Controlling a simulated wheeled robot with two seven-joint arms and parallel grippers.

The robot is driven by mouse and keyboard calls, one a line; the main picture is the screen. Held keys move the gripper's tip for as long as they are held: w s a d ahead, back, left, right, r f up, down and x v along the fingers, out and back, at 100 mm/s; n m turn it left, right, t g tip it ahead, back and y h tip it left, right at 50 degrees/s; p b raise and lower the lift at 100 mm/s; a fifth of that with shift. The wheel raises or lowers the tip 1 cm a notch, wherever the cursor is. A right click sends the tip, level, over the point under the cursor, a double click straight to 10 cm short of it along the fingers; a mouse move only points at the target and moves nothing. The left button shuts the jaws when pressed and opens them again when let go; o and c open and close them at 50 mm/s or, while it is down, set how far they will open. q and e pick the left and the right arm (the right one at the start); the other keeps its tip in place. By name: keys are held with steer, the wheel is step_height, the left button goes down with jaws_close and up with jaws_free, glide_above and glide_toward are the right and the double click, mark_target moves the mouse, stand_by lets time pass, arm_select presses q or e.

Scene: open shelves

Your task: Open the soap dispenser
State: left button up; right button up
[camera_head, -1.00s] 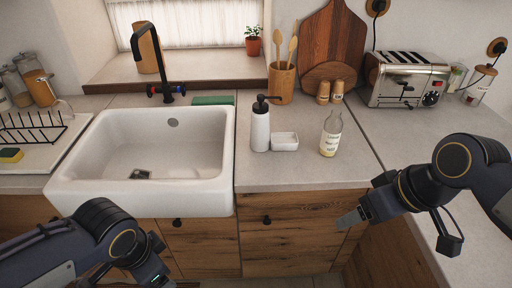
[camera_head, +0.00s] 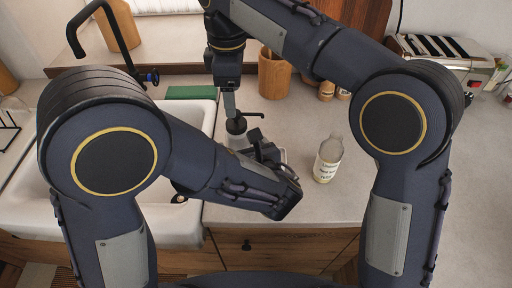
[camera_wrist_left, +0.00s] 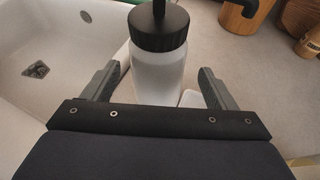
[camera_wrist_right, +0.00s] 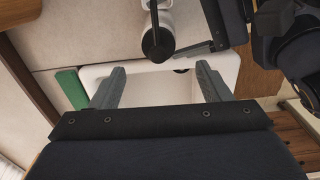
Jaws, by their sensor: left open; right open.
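The white soap dispenser with a black pump top (camera_head: 237,126) stands on the counter right of the sink, its body mostly hidden in the head view. In the left wrist view its white body (camera_wrist_left: 157,78) and ribbed black collar stand between the fingers of my open left gripper (camera_wrist_left: 158,80), with no clear contact. My left gripper (camera_head: 256,150) also shows low beside the dispenser in the head view. My open right gripper (camera_head: 230,104) points down above the pump. In the right wrist view the dispenser (camera_wrist_right: 157,35) lies beyond the empty right fingers (camera_wrist_right: 160,82).
The white sink (camera_head: 60,200) lies left, with a green sponge (camera_head: 190,92) at its back edge. A labelled bottle (camera_head: 328,160) stands right of the dispenser. A wooden cup (camera_head: 272,75) and toaster (camera_head: 440,47) stand behind. The counter's right part is clear.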

arm_select(q)
steer(key=x, duration=0.4)
steer(key=shift+a, duration=0.1)
arm_select(e)
steer(key=shift+w+a+f, duration=0.1)
steer(key=shift+w, duration=0.15)
arm_select(q)
steer(key=shift+w+a+f, duration=0.1)
steer(key=shift+w+f, duration=0.05)
steer(key=shift+w, duration=0.1)
arm_select(e)
steer(key=shift+s, duration=0.1)
